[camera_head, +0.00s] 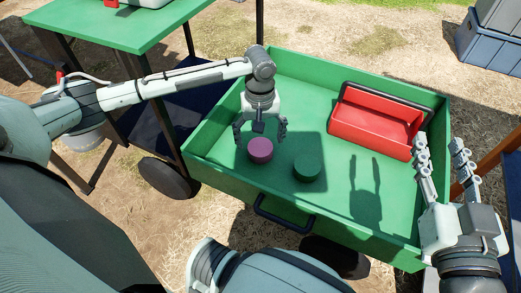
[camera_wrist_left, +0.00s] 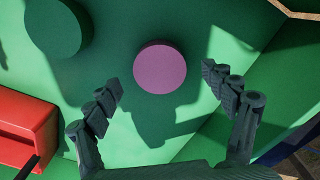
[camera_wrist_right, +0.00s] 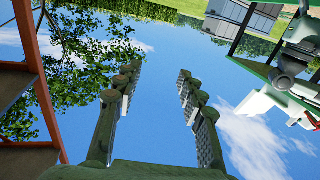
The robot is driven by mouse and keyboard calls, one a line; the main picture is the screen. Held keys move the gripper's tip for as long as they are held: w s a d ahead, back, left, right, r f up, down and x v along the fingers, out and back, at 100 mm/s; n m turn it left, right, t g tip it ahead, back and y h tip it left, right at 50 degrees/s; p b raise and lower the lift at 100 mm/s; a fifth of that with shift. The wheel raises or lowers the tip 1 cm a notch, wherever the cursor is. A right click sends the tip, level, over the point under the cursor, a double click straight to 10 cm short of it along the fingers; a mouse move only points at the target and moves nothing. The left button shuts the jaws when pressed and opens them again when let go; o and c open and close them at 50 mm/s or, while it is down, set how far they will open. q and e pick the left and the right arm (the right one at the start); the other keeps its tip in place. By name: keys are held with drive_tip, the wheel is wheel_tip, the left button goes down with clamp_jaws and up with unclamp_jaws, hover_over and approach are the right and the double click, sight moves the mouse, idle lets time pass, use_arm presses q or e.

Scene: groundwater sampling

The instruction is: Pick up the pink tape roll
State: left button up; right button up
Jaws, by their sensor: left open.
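The pink tape roll (camera_head: 260,150) lies flat on the floor of the green cart tray (camera_head: 282,218), near its left end. It also shows in the left wrist view (camera_wrist_left: 160,67). My left gripper (camera_head: 260,133) is open and points down just above the pink roll. In the left wrist view its fingertips (camera_wrist_left: 162,80) are spread on either side of the roll, with nothing between them that they touch. My right gripper (camera_head: 442,155) is open and empty at the tray's right edge, its fingers pointing up. In the right wrist view only sky lies between its fingers (camera_wrist_right: 157,78).
A green tape roll (camera_head: 307,167) lies just right of the pink one. A red open toolbox (camera_head: 372,124) stands at the tray's back right. Raised walls surround the tray. A green table (camera_head: 105,24) stands at upper left, blue-grey crates (camera_head: 490,43) at upper right.

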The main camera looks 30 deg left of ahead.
sight(260, 147)
use_arm(q)
drive_tip(key=f, duration=0.2)
drive_tip(key=f+b, duration=0.1)
drive_tip(key=shift+w+a+f, duration=0.1)
drive_tip(key=shift+w+f, duration=0.1)
drive_tip(key=shift+f, duration=0.5)
drive_tip(key=c, duration=1.2)
drive_tip(key=shift+c, duration=0.2)
use_arm(e)
wheel_tip(260, 147, up, 7)
drive_tip(key=s+a+t+y, duration=0.1)
drive_tip(key=a+t+y, duration=0.1)
drive_tip(key=t, duration=0.1)
drive_tip(key=shift+s, duration=0.4)
use_arm(q)
drive_tip(key=shift+r, duration=0.15)
use_arm(e)
drive_tip(key=shift+a+f, duration=0.1)
